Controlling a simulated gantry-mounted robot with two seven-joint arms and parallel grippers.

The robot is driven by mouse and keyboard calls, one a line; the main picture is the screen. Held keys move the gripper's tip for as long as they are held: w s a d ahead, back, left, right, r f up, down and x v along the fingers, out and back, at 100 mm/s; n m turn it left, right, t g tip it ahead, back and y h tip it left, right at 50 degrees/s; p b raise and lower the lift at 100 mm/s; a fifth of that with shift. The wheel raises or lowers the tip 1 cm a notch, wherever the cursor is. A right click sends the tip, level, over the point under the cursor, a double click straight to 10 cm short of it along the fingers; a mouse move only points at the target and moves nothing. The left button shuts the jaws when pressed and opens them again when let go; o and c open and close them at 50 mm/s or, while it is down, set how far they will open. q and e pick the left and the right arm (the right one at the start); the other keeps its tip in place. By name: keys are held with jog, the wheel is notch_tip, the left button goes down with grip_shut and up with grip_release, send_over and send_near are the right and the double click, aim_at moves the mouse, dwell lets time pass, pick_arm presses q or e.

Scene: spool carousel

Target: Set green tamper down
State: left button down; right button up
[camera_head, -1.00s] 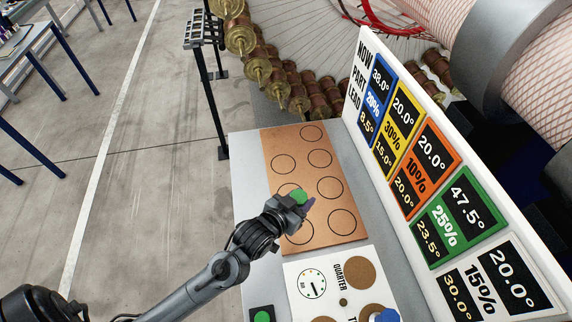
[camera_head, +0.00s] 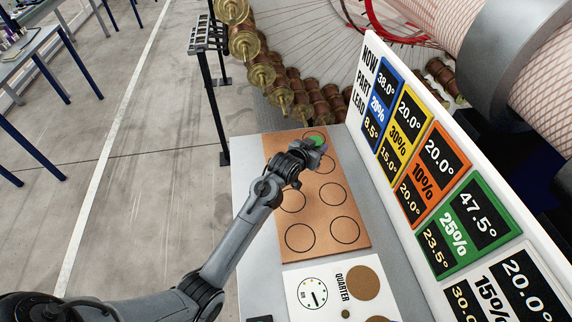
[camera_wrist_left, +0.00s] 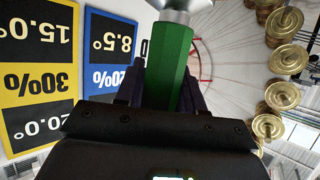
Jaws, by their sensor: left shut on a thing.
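The green tamper (camera_head: 315,138) is in my left gripper (camera_head: 320,145), over the far end of the brown board with black circles (camera_head: 345,234). In the left wrist view the tamper's green handle (camera_wrist_left: 168,65) is between the two dark fingers of the left gripper (camera_wrist_left: 163,92), with a pale metal part at the picture's top edge. The gripper and tamper hide part of the far circles. I cannot tell whether the tamper touches the board. My right gripper is not in view.
A panel with coloured number cards (camera_head: 440,190) stands along the board's right side. A white card with a dial and brown discs (camera_head: 330,291) lies at the near end. Brass-ended spools (camera_head: 262,75) hang beyond the table. The near circles are bare.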

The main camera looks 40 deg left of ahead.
pick_arm(q)
jog(key=shift+s+a+f, duration=0.1)
jog(key=shift+a+f, duration=2.5)
jog(key=shift+a, duration=0.25)
jog(key=shift+a+f, duration=2.6)
jog(key=shift+a, duration=0.2)
jog(key=shift+f, duration=0.15)
jog(key=shift+f, duration=0.15)
jog(key=c, duration=0.5)
grip_release()
